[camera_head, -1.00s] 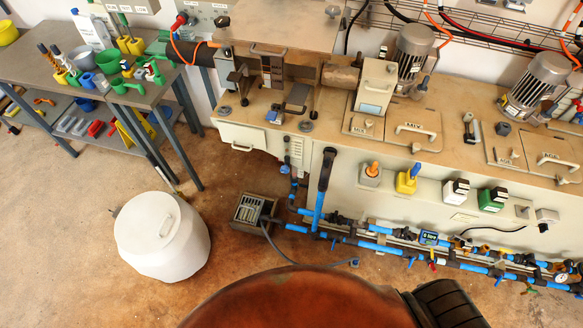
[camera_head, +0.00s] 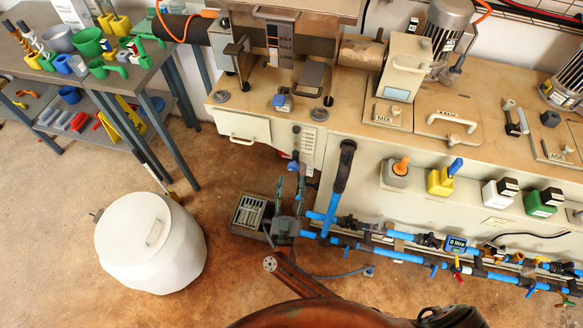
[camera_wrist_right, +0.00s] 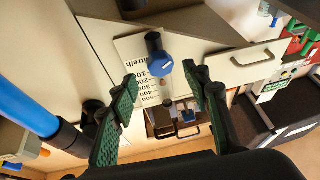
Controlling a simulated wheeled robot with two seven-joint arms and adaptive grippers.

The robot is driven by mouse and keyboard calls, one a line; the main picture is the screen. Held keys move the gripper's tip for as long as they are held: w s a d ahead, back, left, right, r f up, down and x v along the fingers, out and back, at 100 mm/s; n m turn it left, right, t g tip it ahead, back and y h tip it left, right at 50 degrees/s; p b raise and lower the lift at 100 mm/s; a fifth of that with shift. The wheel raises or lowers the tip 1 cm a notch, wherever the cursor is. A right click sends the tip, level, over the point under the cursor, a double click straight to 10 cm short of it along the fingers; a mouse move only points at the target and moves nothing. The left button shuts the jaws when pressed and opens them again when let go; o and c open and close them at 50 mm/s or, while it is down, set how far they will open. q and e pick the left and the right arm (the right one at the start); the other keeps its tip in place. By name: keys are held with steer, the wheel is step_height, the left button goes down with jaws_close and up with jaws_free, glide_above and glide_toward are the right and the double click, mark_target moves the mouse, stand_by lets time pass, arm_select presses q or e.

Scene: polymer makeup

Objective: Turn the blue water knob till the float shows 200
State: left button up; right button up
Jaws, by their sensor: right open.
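The blue water knob (camera_head: 293,166) sits below the white flow-scale plate (camera_head: 308,146) on the front of the cream machine. In the right wrist view the knob (camera_wrist_right: 164,68) shows close up on a dark stem, in front of a scale plate (camera_wrist_right: 132,62) printed in litre/h from 100 to 500. The float's level is too small to read. My right gripper (camera_head: 289,188) is open, just below the knob. Its green-padded fingers (camera_wrist_right: 163,92) stand to either side of the knob in the wrist view, with no clear contact. My left gripper is not in view.
Blue pipes (camera_head: 390,254) with valves run along the machine's lower front. A grey drain box (camera_head: 250,214) and white barrel (camera_head: 152,243) are on the floor. A tool table (camera_head: 150,72) stands at left.

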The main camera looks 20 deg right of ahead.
mark_target(293, 170)
steer(key=b+x, duration=0.1)
steer(key=x, duration=0.5)
steer(key=shift+w, duration=0.1)
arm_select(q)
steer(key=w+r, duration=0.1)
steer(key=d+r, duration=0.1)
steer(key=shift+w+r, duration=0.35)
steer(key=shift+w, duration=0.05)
arm_select(e)
steer(key=shift+c, duration=0.2)
steer(key=c, duration=1.1)
